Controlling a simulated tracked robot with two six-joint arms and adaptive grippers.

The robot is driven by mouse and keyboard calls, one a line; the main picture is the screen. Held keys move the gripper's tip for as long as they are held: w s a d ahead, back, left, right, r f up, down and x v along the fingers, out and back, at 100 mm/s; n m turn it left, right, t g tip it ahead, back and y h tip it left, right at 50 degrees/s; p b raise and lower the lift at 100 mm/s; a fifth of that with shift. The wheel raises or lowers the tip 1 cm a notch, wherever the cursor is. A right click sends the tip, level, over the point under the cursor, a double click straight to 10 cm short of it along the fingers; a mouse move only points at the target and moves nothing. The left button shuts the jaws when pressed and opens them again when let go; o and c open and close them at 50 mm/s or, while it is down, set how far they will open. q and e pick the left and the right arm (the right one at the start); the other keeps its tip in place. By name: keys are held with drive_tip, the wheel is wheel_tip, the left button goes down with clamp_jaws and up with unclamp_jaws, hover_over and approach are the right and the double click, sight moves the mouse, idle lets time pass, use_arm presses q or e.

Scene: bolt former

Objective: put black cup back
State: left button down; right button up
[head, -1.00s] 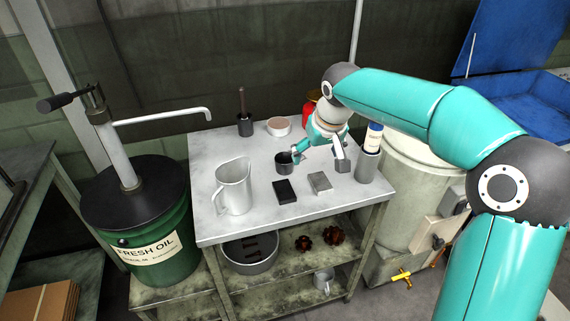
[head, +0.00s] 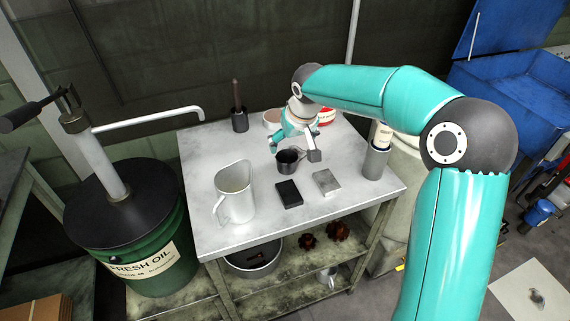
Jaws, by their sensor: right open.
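The black cup (head: 289,162) stands upright on the grey metal table (head: 245,238), behind the two small blocks. My right gripper (head: 293,150) is open, with its fingers spread just behind and above the cup. One fingertip is at the cup's upper left and the other at its right. I cannot tell whether either touches it. My left gripper is out of view.
A metal jug (head: 234,195) stands to the left of the cup. A black block (head: 288,194) and a grey block (head: 326,182) lie in front. A holder with a bottle (head: 376,158) is at right. An oil drum (head: 130,225) with a pump stands left of the table.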

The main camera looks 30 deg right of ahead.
approach(287, 159)
drive_tip(key=shift+a+f, duration=0.15)
drive_tip(key=shift+f, duration=0.45)
drive_tip(key=shift+a+f, duration=0.15)
drive_tip(key=shift+f, duration=0.45)
drive_tip(key=shift+p+x, duration=0.3)
drive_tip(key=shift+x, duration=2.3)
drive_tip(key=shift+a, duration=0.15)
drive_tip(key=shift+s, duration=0.1)
drive_tip(key=c, duration=1.4)
